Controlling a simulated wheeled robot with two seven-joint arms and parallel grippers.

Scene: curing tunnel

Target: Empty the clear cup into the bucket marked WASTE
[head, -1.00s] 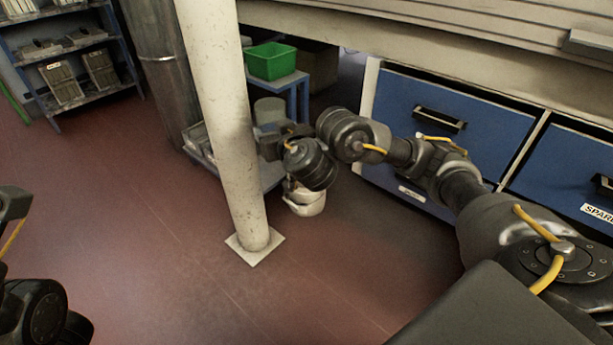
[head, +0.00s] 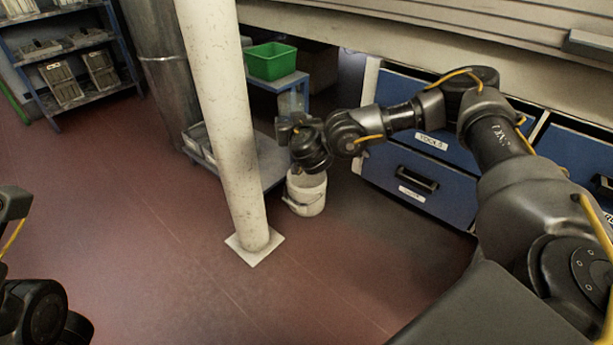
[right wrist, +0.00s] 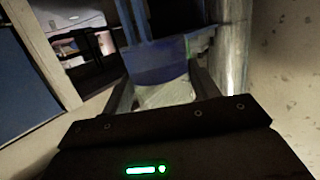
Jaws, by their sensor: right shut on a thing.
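My right gripper (head: 287,128) is above the white bucket (head: 306,193), which stands on the floor just right of the pole. No marking is readable on the bucket, and my wrist covers part of its mouth. In the right wrist view my right gripper (right wrist: 163,92) is shut on the clear cup (right wrist: 165,95), with a finger on each side. The cup looks pale and see-through; its tilt and how much it holds are unclear. In the head view I cannot make out the cup. My left arm shows at the left edge, but its gripper is out of view.
A white pole (head: 228,130) stands close left of my right gripper. Behind is a blue trolley (head: 272,158) with a green bin (head: 271,61) on a blue stand. Blue drawers (head: 418,183) stand to the right. The red floor in front is clear.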

